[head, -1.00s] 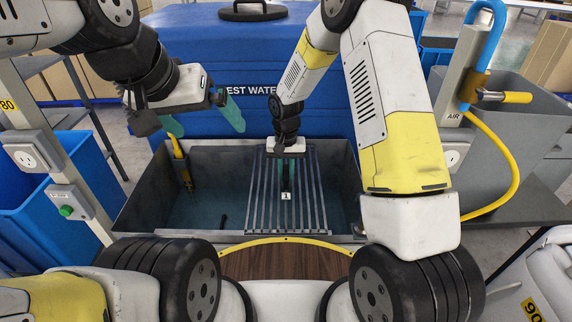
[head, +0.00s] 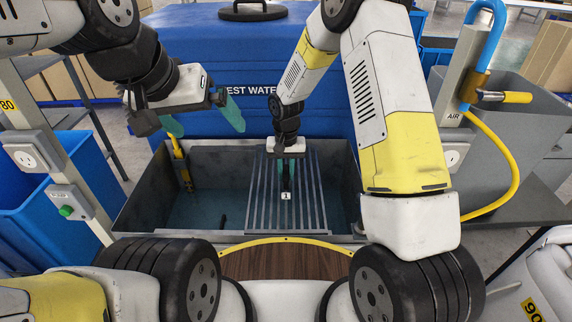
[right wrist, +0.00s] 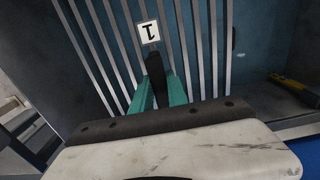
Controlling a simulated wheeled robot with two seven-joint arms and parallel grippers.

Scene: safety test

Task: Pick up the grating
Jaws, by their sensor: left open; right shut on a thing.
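The grating (head: 312,205), a panel of parallel grey metal bars, is at the right half of the open grey tank (head: 140,200). A white tag marked 1 (head: 286,196) is on it, just in front of its dark upright handle (right wrist: 155,72). My right gripper (head: 287,172) reaches down to the grating and is shut on this handle; its teal fingers (right wrist: 157,95) flank it in the right wrist view. Whether the grating touches the tank's rim is hard to tell. My left gripper (head: 203,118) is open and empty above the tank's back left.
A blue lidded test-water container (head: 190,50) stands behind the tank. A yellow-handled tool (head: 181,165) hangs at the tank's left back wall. A yellow hose (head: 510,180) curves at right, beside a grey bin (head: 520,130). A blue bin (head: 40,200) stands at left.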

